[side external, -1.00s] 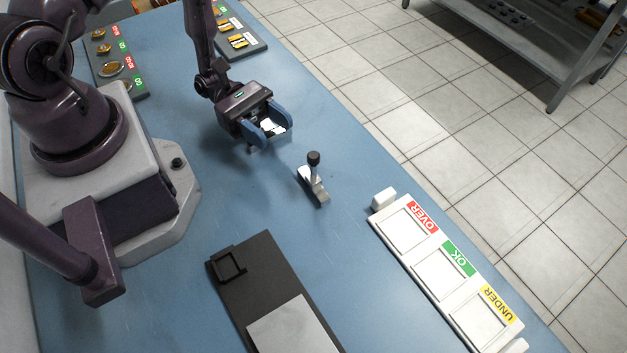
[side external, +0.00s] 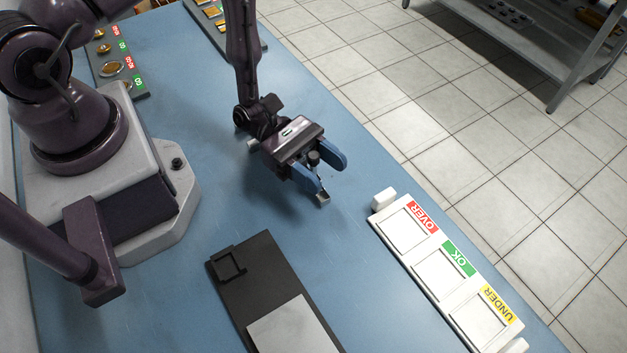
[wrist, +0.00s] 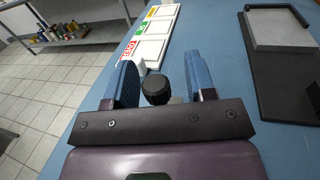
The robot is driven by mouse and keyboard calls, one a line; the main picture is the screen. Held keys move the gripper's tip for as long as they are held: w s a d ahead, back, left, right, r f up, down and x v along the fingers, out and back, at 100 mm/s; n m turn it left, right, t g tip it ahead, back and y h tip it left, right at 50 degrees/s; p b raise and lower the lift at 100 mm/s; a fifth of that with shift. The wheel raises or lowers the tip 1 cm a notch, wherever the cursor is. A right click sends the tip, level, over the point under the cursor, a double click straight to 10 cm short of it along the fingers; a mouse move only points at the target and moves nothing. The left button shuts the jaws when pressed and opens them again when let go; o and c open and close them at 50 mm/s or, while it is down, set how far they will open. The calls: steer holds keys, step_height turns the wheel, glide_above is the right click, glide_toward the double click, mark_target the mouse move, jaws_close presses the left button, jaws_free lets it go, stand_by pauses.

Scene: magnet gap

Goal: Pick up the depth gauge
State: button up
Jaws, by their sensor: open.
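The depth gauge (side external: 323,197) stands on the blue table, with a dark round knob on top and a pale metal base. My gripper (side external: 331,174) is open over it, and its two blue fingers are on either side of the gauge's upper part. In the wrist view the black knob (wrist: 156,90) shows between the open fingers (wrist: 163,82), apart from both as far as I can see. Most of the gauge's stem and base is hidden by my gripper in both views.
A white tray (side external: 408,250) with OVER, OK and UNDER slots lies to the right. A dark plate (side external: 240,287) with a raised square holder and a pale slab lies at the front. Panels of round and flat pieces (side external: 137,80) lie at the back left. The table around the gauge is clear.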

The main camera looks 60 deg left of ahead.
jaws_close()
stand_by(0.3)
steer(key=shift+r, duration=0.5)
step_height(320, 180, up, 9)
steer(key=w+f+v, duration=0.1)
steer(key=f+v, duration=0.1)
steer(key=v, duration=1.4)
steer(key=shift+w+a, duration=0.15)
steer(key=shift+a, duration=0.35)
